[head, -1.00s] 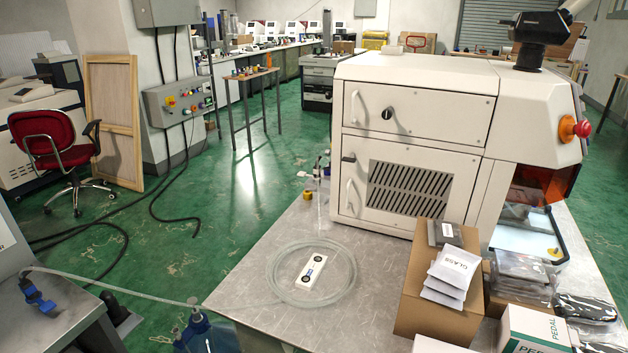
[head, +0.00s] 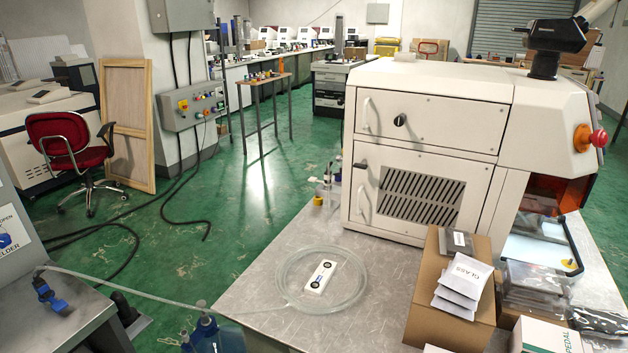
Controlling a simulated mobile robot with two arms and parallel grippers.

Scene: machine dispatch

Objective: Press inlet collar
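I cannot tell for sure which part is the inlet collar. A clear hose (head: 120,284) runs from a blue fitting (head: 47,293) on the grey bench at left towards a blue container (head: 212,338) at the bottom edge. A coil of clear tubing (head: 362,285) lies flat on the metal table (head: 255,285). A white plate with two black rings (head: 320,276) lies inside the coil. Neither of my grippers is in view.
A large cream machine (head: 432,100) with a red knob stands on the table. A cardboard box (head: 430,290) with packets stands at its front right. A red chair (head: 57,140) and black cables are on the green floor.

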